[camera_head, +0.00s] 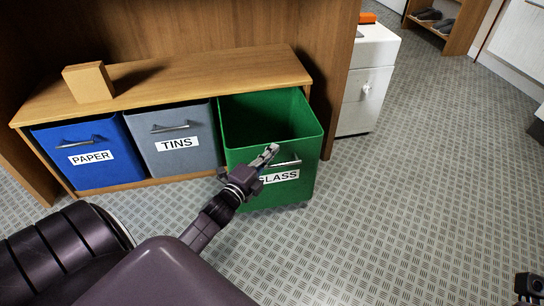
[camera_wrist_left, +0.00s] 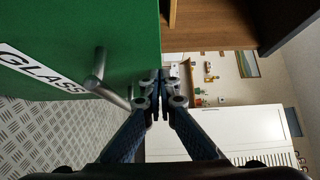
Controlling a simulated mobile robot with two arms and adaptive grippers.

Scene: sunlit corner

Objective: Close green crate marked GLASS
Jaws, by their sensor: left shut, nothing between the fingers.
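The green crate (camera_head: 306,150) labelled GLASS juts out forward from the wooden bench, open at the top and looking empty. Its bar handle (camera_head: 287,163) is on the front face above the label. My left gripper (camera_head: 270,150) is shut and empty, in front of the crate near its upper front edge, and hides the first letter of the label. In the left wrist view the crate (camera_wrist_left: 120,25) fills the upper left, and the handle (camera_wrist_left: 96,70) is left of my shut fingertips (camera_wrist_left: 160,85). I cannot tell whether they touch the crate. My right gripper (camera_head: 528,286) barely shows at the lower right.
The blue PAPER crate (camera_head: 107,170) and grey TINS crate (camera_head: 197,160) sit inside the bench (camera_head: 190,75). A cardboard box (camera_head: 89,83) stands on top. A white drawer cabinet (camera_head: 365,90) is behind at the right. The floor (camera_head: 420,200) to the right is clear.

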